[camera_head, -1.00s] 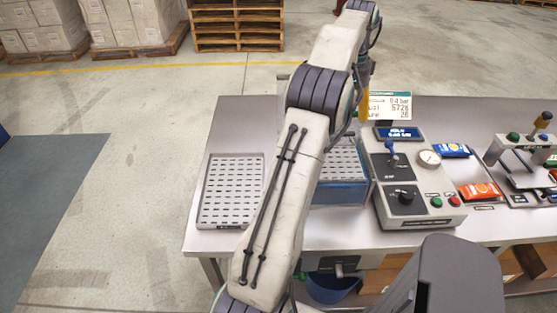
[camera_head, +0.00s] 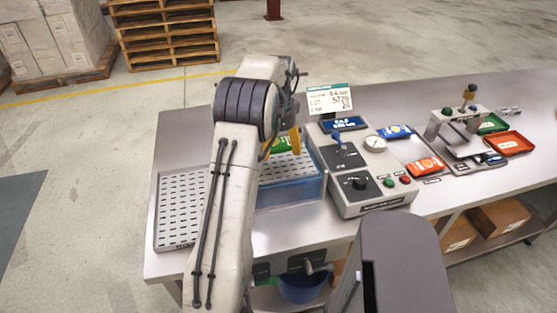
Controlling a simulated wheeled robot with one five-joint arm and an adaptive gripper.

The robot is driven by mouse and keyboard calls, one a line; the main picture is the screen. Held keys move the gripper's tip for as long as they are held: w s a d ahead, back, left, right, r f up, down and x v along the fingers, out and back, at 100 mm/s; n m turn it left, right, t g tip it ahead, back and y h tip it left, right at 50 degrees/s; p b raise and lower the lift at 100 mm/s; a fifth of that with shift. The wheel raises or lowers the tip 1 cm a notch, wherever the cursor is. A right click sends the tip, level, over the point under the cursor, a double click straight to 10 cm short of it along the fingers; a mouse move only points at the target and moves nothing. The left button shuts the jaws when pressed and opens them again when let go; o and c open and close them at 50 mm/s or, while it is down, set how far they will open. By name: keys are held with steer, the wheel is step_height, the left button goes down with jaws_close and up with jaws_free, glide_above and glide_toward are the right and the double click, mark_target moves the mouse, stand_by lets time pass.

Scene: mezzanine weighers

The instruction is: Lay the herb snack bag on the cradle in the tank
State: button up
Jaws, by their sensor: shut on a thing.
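The herb snack bag (camera_head: 281,144), green with a pale label, shows partly behind my arm, over the back of the tank. My gripper (camera_head: 282,151), with yellow fingers, is shut on it; my arm hides part of the grip. The tank (camera_head: 297,192) is a blue, see-through box at the middle of the bench. The cradle (camera_head: 287,170) is a pale slotted plate in the tank, its left part hidden by my arm. I cannot tell whether the bag touches the cradle.
A slotted drain tray (camera_head: 178,222) lies left of the tank. A grey control console (camera_head: 352,170) with knobs and a gauge stands close on its right. Blue (camera_head: 394,132) and orange (camera_head: 426,165) bags lie beyond it, near a small press stand (camera_head: 459,128).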

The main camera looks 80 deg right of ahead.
mark_target(279, 165)
steer(key=shift+f, duration=2.4)
steer(key=shift+f, duration=0.2)
steer(key=o, duration=0.9)
steer(key=shift+r, duration=0.2)
